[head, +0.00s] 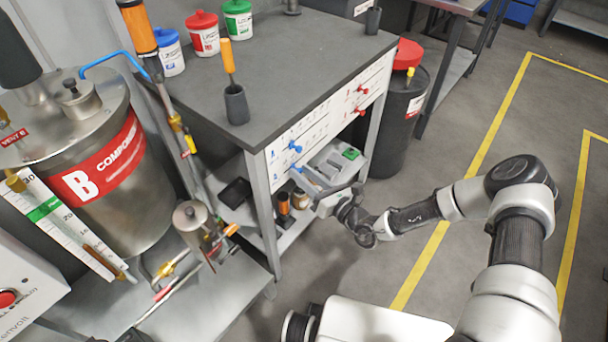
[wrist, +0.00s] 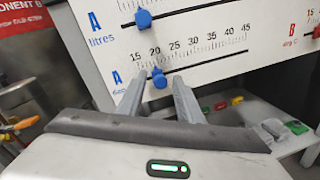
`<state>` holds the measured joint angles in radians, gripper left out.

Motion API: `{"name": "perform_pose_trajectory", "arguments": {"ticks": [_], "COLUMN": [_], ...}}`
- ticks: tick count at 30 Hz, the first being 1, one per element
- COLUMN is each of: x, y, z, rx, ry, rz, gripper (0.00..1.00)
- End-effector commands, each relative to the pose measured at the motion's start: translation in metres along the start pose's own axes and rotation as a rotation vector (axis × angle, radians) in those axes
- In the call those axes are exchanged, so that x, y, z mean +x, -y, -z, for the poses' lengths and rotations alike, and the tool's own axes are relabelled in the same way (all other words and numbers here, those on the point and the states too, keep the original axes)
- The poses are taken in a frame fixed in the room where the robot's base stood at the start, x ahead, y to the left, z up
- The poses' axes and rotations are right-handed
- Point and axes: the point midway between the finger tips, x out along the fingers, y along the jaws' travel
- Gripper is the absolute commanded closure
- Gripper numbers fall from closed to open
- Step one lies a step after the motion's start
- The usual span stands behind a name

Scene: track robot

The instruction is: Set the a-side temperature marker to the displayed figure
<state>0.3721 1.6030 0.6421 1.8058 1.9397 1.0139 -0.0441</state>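The a-side temperature marker is a blue knob (wrist: 158,77) on the lower "A deg C" scale of a white panel (wrist: 215,18); in the wrist view it sits close below the 20. The scale runs from 15 to 45. My gripper (wrist: 158,80) is open, with one finger on each side of the marker; I cannot tell whether either touches it. In the head view my gripper (head: 303,181) is at the panel's lower left, near the lower blue marker (head: 297,168). No displayed temperature figure is legible in either view.
Above is the blue "A litres" marker (wrist: 143,19); red markers (head: 362,89) are farther right on the panel. A grey box with a green button (head: 350,153) stands beneath the panel. A steel "Component B" tank (head: 135,205) stands left. Floor right of the bench is open.

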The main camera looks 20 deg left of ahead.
Motion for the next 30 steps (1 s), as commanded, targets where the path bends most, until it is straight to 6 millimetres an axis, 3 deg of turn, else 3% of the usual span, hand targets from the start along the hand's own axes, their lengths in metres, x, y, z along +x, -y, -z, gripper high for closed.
{"name": "perform_pose_trajectory", "arguments": {"ticks": [1,6,14,24,30], "x": [0.0,0.0,0.001,0.013,0.017], "y": [0.0,0.0,0.005,0.079,0.098], "z": [0.0,0.0,-0.002,-0.029,-0.04], "rx": [0.0,0.0,-0.002,-0.006,-0.001], "ry": [0.0,0.0,0.001,0.004,0.003], "rz": [0.0,0.0,0.001,0.002,0.0], "gripper": [0.74,1.0,1.0,1.0,1.0]}}
